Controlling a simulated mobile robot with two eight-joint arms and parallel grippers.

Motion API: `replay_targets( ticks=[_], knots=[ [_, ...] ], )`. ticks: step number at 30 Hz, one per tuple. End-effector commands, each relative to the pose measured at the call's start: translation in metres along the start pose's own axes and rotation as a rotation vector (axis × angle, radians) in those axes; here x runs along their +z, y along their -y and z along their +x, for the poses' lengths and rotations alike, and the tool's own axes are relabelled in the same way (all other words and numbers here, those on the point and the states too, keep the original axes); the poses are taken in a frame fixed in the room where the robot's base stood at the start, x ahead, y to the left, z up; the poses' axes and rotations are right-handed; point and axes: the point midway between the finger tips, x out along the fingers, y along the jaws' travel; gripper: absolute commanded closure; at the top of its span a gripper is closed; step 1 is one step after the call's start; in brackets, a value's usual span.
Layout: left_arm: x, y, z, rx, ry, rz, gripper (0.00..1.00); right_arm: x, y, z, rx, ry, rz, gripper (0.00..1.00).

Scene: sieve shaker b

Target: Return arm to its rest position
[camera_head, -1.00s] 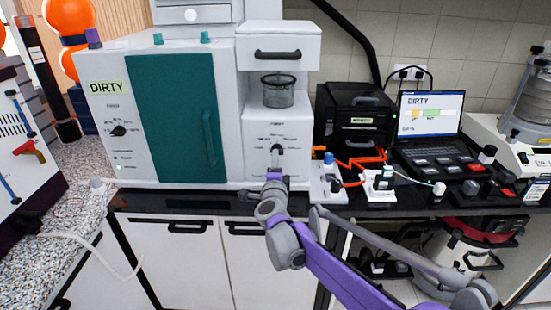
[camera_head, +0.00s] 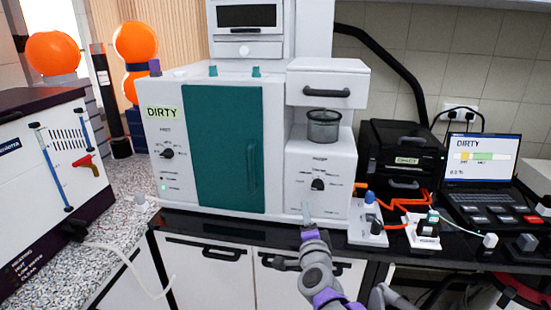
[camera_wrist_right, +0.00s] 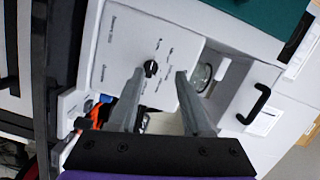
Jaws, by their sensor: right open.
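My right gripper (camera_head: 308,222) is in front of the lower edge of the white machine (camera_head: 295,165), below its black dial (camera_head: 318,184). In the right wrist view the two grey fingers of the right gripper (camera_wrist_right: 158,100) stand apart with nothing held between them. The dial (camera_wrist_right: 151,68) shows beyond and between the fingertips, apart from them. The purple and grey right arm comes up from the bottom of the head view. My left gripper is not in view.
The machine has a teal door (camera_head: 228,150), a glass beaker (camera_head: 323,126) and a drawer handle (camera_head: 326,92). To the right stand a black printer (camera_head: 402,150), a laptop (camera_head: 483,165) and small bottles. A speckled counter (camera_head: 112,180) with a white hose (camera_head: 130,262) lies left.

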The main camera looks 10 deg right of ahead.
Motion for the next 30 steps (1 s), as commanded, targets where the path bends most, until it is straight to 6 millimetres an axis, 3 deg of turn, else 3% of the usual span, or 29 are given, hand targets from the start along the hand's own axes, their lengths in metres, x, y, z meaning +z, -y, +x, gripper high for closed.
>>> replay_targets(
  ticks=[2,5,9,15,18,21,30],
  knots=[
    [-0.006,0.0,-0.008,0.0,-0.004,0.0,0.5,0.012,0.003,-0.036,0.028,0.14,-0.179,0.51],
    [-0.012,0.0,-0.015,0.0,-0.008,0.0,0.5,0.029,-0.018,-0.088,0.097,0.333,-0.433,0.51],
    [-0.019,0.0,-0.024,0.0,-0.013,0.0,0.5,0.033,-0.075,-0.172,0.251,0.585,-0.777,0.51],
    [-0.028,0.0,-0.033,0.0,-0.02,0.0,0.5,0.007,-0.153,-0.271,0.491,0.833,-1.105,0.51],
    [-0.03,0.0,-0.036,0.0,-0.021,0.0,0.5,-0.006,-0.175,-0.302,0.576,0.902,-1.189,0.51],
    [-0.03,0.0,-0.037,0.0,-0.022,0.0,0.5,-0.014,-0.187,-0.318,0.627,0.939,-1.231,0.51],
    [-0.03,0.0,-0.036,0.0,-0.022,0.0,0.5,-0.016,-0.191,-0.323,0.644,0.952,-1.246,0.51]
  ],
)
